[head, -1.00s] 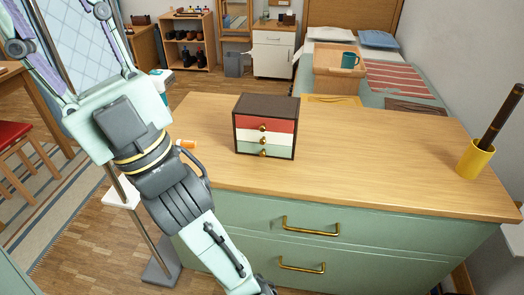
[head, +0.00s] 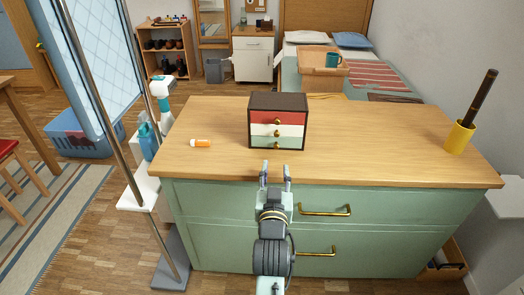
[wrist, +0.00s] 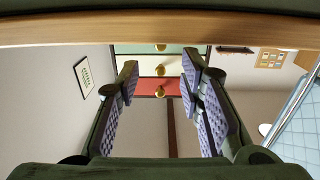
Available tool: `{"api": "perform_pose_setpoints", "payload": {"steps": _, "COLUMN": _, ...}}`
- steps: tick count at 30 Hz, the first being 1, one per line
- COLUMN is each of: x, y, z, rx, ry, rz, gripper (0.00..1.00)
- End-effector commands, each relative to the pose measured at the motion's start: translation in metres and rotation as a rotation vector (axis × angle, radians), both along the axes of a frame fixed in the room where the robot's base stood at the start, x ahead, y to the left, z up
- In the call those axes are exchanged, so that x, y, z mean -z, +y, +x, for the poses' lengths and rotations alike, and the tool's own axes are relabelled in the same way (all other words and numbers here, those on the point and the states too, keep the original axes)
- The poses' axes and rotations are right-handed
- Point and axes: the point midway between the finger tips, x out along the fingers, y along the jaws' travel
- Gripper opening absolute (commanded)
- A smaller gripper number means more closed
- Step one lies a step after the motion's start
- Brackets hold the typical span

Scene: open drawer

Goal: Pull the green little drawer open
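The little cabinet (head: 277,101) has a dark brown case and three stacked drawers: red on top, white in the middle, green at the bottom. It stands on the wooden top of a dresser. The green little drawer (head: 262,142) looks shut and has a round brass knob (head: 277,146). My gripper (head: 276,172) is open and empty, in front of the dresser's front edge, below and apart from the green drawer. In the wrist view the scene is upside down; the green drawer (wrist: 135,49) shows beyond the open fingers (wrist: 160,78), partly cut off by the wooden edge.
The wooden dresser top (head: 370,140) is mostly clear. An orange bottle (head: 201,143) lies left of the cabinet, and a yellow cup (head: 459,137) with a dark stick stands at the right. The dresser's large brass handles (head: 325,211) project near my gripper.

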Motion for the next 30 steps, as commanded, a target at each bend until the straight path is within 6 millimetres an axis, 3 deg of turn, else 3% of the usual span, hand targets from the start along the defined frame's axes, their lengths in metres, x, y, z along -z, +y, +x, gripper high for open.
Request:
{"api": "perform_pose_setpoints", "payload": {"steps": 9, "x": -0.004, "y": 0.001, "z": 0.060, "rx": -0.004, "ry": -0.004, "rz": 0.001, "gripper": 0.34}}
{"api": "perform_pose_setpoints", "payload": {"steps": 15, "x": -0.003, "y": 0.001, "z": 0.088, "rx": -0.004, "ry": -0.004, "rz": 0.001, "gripper": 0.34}}
{"api": "perform_pose_setpoints", "payload": {"steps": 28, "x": -0.002, "y": 0.001, "z": 0.098, "rx": -0.005, "ry": -0.004, "rz": 0.001, "gripper": 0.34}}
{"api": "perform_pose_setpoints", "payload": {"steps": 30, "x": -0.002, "y": 0.001, "z": 0.097, "rx": -0.005, "ry": -0.004, "rz": 0.001, "gripper": 0.30}}
